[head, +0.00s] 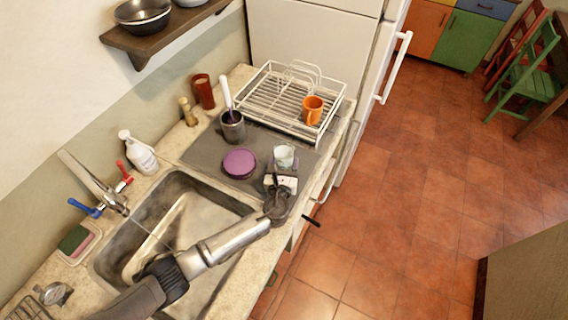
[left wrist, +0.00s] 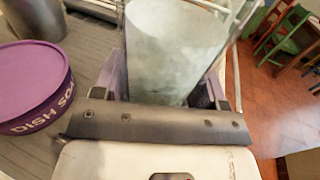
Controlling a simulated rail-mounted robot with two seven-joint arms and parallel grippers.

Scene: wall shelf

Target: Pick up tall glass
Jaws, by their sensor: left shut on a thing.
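The tall glass (head: 284,153) is pale and translucent and stands near the counter's front edge, by the dish rack. In the left wrist view the glass (left wrist: 172,50) fills the space between my fingers and looks upright. My left gripper (head: 283,170) reaches over the sink's right end and is shut on the glass. Its fingers (left wrist: 170,92) show on both sides of the glass. The glass's base is hidden by the gripper, and I cannot tell whether it touches the counter. My right gripper is not in view.
A purple dish soap tub (head: 239,163) sits just left of the glass. A dark utensil cup (head: 232,127) stands behind it. A white dish rack (head: 262,98) holds an orange mug (head: 313,109). A wall shelf (head: 160,35) is at upper left. The sink (head: 175,190) lies under my arm.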

